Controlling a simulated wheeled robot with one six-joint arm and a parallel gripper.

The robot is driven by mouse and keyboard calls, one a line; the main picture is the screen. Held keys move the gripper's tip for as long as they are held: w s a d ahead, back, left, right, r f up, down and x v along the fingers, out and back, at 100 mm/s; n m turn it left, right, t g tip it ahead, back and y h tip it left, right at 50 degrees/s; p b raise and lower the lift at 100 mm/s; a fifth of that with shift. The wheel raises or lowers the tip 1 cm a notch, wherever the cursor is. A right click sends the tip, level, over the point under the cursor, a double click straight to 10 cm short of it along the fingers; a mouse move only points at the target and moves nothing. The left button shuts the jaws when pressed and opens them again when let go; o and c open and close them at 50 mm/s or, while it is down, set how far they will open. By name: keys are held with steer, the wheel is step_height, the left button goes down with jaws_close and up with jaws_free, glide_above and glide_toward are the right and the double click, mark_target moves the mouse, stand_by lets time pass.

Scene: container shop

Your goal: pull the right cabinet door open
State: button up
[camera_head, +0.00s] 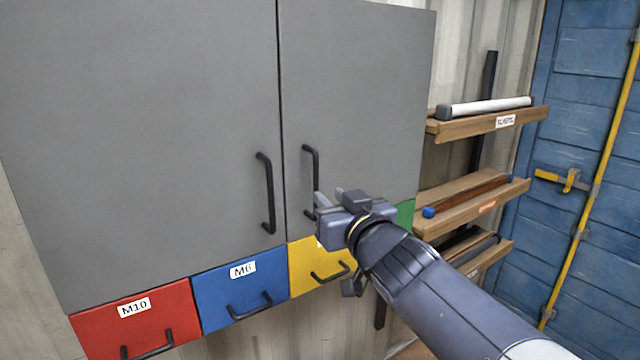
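The right cabinet door (365,80) is a flat grey panel. It looks closed, flush beside the left door (140,140), with a thin dark seam between them. The right door's handle (314,165) is a black vertical bar near that seam. My gripper (318,207) is at the lower part of this handle, coming from the lower right. One light grey finger shows close to the bar. The other finger and the handle's lower end are partly hidden, so I cannot tell whether the gripper touches or encloses the bar.
Red (135,322), blue (240,290) and yellow (305,265) drawers with black handles sit below the doors. A green drawer (405,215) is partly hidden by my arm. Wooden shelves (480,125) with rods stand to the right, beside a blue wall (590,130).

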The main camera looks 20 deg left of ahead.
mark_target(317, 184)
steer(key=x, duration=0.8)
steer(key=shift+w, duration=0.15)
jaws_close()
stand_by(0.3)
